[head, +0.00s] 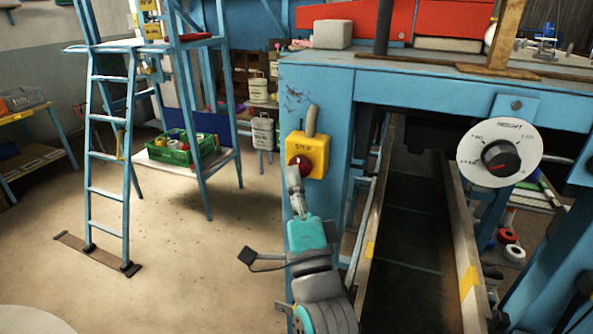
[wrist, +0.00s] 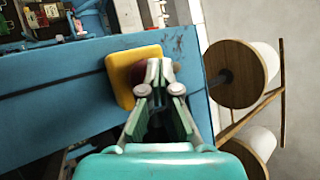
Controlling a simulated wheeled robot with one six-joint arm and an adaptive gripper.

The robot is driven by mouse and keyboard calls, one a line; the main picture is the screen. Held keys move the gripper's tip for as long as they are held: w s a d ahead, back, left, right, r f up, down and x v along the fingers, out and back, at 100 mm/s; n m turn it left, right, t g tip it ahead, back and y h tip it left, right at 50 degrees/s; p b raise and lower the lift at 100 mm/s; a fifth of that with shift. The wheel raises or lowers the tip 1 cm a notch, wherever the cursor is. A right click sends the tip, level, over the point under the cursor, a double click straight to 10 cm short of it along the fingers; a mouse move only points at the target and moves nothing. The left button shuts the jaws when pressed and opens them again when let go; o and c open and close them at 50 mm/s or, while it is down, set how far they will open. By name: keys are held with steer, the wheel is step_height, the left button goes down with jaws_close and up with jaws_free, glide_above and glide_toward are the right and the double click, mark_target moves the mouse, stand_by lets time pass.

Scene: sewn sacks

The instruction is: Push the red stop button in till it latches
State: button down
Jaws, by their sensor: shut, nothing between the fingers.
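The red stop button (head: 300,163) sits on a yellow box (head: 317,152) fixed to the blue machine post. In the wrist view the yellow box (wrist: 146,60) shows behind my fingers, and only a dark red edge of the button (wrist: 138,72) shows past them. My gripper (head: 292,172) is shut and empty, with its fingertips right at the lower front of the button. In the wrist view the fingertips (wrist: 159,66) overlap the button. I cannot tell whether they touch it, or how far in the button stands.
A white dial plate with a black knob (head: 500,155) hangs to the right on the blue frame. A conveyor (head: 405,235) runs below it. A blue ladder (head: 108,150) and a green crate (head: 180,150) stand to the left. The floor (head: 190,260) left of my arm is clear.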

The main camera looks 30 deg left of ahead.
steer(key=shift+s+d, duration=0.25)
steer(key=shift+s, duration=0.65)
steer(key=shift+s, duration=0.1)
steer(key=shift+s+d, duration=0.2)
steer(key=shift+s, duration=0.55)
steer(key=shift+s+d, duration=0.2)
steer(key=shift+s, duration=0.6)
steer(key=shift+s+d, duration=0.2)
steer(key=shift+s, duration=0.55)
steer(key=shift+f, duration=0.1)
